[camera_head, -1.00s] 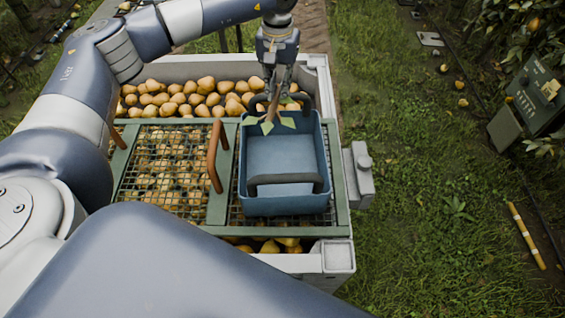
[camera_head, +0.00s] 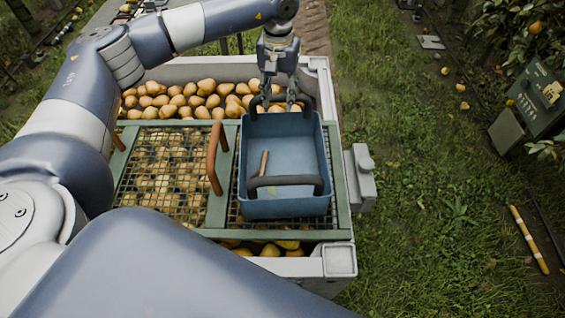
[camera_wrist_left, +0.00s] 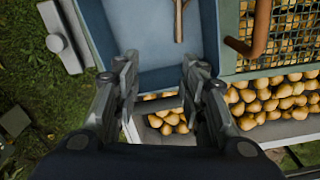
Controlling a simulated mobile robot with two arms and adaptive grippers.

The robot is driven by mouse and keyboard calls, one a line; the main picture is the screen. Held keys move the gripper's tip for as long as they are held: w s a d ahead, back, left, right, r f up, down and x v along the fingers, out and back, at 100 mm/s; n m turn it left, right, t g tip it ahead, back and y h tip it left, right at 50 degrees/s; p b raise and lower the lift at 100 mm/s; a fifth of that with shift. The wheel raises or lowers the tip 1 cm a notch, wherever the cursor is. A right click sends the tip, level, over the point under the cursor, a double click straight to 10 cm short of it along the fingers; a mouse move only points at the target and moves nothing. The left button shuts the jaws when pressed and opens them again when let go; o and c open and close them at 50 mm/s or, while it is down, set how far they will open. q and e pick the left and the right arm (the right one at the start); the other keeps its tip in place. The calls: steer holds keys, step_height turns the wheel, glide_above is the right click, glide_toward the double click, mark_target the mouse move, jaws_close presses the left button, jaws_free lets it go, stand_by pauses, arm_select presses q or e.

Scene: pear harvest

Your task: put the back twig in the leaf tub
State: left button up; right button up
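The twig (camera_head: 263,163) is a short brown stick lying inside the blue leaf tub (camera_head: 285,206), near the tub's front left. In the left wrist view the twig (camera_wrist_left: 179,20) lies on the tub floor (camera_wrist_left: 150,45), and its far end is cut off by the picture edge. My left gripper (camera_head: 279,104) is above the tub's back edge, apart from the twig. In the left wrist view its two fingers (camera_wrist_left: 157,85) are spread with nothing between them. No leaves show on the twig now. My right gripper is not in view.
The tub stands on a green mesh frame (camera_head: 215,205) with brown handles (camera_head: 212,155), over a pale crate (camera_head: 322,80) of pears (camera_head: 195,98). Grass (camera_head: 420,180) lies to the right.

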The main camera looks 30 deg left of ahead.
arm_select(q)
step_height(320, 180, up, 12)
stand_by(0.4)
steer(key=shift+f, duration=0.2)
